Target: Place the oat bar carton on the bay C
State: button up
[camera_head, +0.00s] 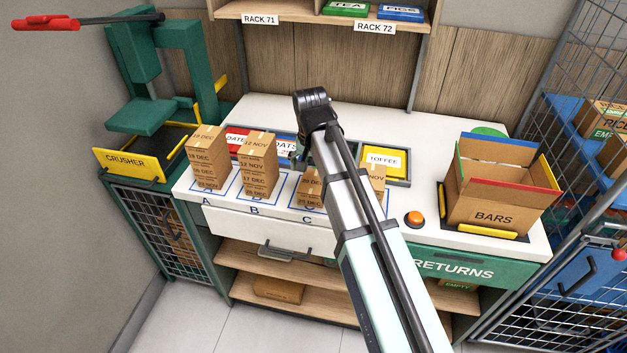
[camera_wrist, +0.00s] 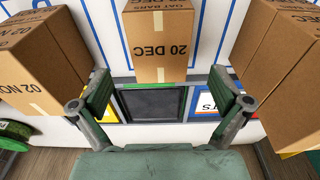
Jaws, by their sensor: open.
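My gripper (camera_wrist: 160,108) is open in the wrist view, its green-padded fingers apart with nothing between them. Carton stacks stand on bay A (camera_head: 207,158) and bay B (camera_head: 258,165).
A dark, empty-looking tray (camera_wrist: 152,104) lies below the gripper. A carton marked 02 NOV (camera_wrist: 38,62) and another carton (camera_wrist: 280,50) flank it closely. An open BARS box (camera_head: 492,208), an orange button (camera_head: 414,218) and a green-framed crusher (camera_head: 140,117) are around the counter.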

aim_at(313, 184)
jog(key=shift+s+r+b, duration=0.2)
jog(key=shift+r, duration=1.15)
jog(key=shift+s+r+b, duration=0.15)
jog(key=shift+r, duration=1.15)
